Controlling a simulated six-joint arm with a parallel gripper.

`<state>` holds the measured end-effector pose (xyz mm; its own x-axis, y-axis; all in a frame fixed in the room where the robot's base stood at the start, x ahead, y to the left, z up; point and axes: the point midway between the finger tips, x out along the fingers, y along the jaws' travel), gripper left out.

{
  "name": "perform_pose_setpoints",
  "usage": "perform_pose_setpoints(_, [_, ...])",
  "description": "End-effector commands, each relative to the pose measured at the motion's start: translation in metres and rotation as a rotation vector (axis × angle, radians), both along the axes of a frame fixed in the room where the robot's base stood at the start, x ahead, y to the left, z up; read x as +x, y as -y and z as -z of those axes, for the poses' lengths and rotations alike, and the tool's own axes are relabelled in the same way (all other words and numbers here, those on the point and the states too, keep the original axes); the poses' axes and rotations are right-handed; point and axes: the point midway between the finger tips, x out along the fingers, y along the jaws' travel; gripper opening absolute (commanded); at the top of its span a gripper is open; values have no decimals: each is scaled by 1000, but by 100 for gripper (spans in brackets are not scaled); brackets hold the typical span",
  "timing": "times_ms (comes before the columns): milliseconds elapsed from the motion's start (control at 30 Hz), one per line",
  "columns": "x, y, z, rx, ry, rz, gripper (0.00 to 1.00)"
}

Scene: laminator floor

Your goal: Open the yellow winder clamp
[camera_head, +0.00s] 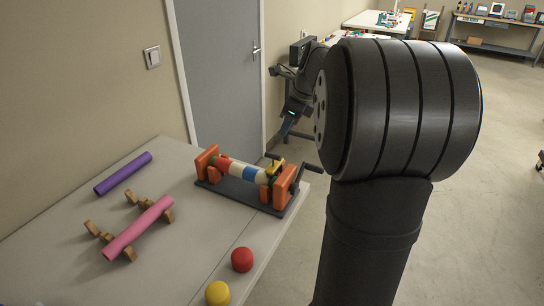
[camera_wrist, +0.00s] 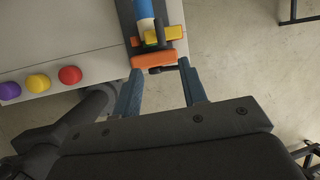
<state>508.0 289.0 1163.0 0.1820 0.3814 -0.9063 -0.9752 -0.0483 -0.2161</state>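The winder stands at the table's right edge: a dark base (camera_head: 238,193), orange end blocks (camera_head: 207,159) and a roller banded red, white and blue (camera_head: 236,170). The yellow winder clamp (camera_head: 274,169) sits at the roller's right end beside the near orange block; it also shows in the wrist view (camera_wrist: 174,33). I cannot tell whether it is open or closed. My gripper (camera_wrist: 158,68) is open and empty, its blue fingers spread to either side of the orange end block (camera_wrist: 153,61), with the clamp beyond. In the head view my gripper (camera_head: 284,130) hangs above and behind the winder.
A black crank handle (camera_head: 308,173) sticks out at the winder's right. A pink roll (camera_head: 138,228) rests on wooden cradles; a purple roll (camera_head: 123,173) lies behind. Red (camera_head: 242,259) and yellow (camera_head: 217,293) knobs are at the table's front; a purple one (camera_wrist: 10,90) shows in the wrist view.

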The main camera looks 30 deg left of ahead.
Motion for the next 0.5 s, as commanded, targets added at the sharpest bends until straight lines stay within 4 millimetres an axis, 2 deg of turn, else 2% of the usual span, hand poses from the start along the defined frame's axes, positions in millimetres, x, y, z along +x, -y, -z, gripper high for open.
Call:
perform_pose_setpoints(167, [1, -2, 4, 11, -24, 49, 39])
perform_pose_setpoints(267, [3, -7, 15, 11, -25, 49, 39])
perform_pose_setpoints(500, [11, -25, 60, 8, -26, 47, 39])
